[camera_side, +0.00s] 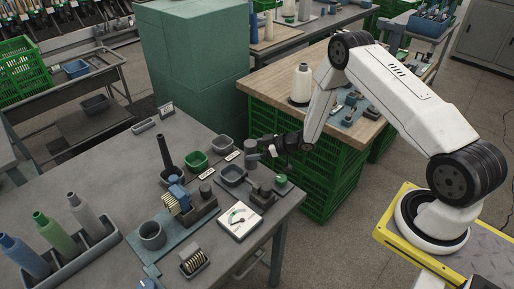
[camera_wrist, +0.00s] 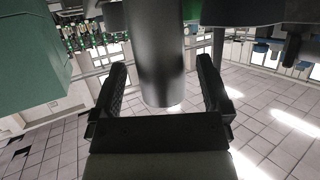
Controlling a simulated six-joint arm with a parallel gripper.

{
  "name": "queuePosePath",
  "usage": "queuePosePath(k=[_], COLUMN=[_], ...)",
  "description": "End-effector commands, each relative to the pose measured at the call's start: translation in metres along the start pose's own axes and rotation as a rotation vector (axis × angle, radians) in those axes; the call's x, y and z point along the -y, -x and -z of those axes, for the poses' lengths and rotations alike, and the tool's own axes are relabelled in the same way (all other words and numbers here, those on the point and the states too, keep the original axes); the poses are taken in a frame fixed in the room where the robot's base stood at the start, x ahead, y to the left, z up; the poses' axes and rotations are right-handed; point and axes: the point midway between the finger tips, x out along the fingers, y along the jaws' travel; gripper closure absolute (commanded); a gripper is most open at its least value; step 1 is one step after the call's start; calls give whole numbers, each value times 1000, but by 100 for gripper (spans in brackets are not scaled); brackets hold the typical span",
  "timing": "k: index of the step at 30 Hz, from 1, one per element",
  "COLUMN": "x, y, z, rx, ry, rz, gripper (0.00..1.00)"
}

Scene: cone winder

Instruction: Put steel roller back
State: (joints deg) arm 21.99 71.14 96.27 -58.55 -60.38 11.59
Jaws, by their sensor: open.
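A plain grey cylinder (camera_side: 251,146), which looks like the steel roller, stands upright near the right edge of the grey table. In the wrist view this cylinder (camera_wrist: 155,50) comes between my two fingers, its free end toward the palm. My gripper (camera_side: 266,147) reaches in level from the right at the cylinder's height. In the wrist view my gripper (camera_wrist: 161,65) is open, with a visible gap on each side of the cylinder. What holds the cylinder's lower end is hard to make out.
Close by are a grey bowl (camera_side: 232,174), a green bowl (camera_side: 195,158), a dark post (camera_side: 163,150), a dial gauge (camera_side: 239,219) and a green knob (camera_side: 281,181). Yarn cones (camera_side: 80,214) stand in a tray at left. A green cabinet (camera_side: 194,70) rises behind.

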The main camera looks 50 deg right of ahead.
Motion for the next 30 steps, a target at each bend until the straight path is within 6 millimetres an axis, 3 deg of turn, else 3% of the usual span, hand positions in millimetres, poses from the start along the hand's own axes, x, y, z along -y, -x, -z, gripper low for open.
queuePosePath(k=[12, 18, 30], x=[-1, 0, 0], y=[67, 91, 102], z=[0, 0, 0], rx=[-1, 0, -1], ry=[-1, -1, 1], rz=[-3, -1, 1], gripper=[2, 2, 2])
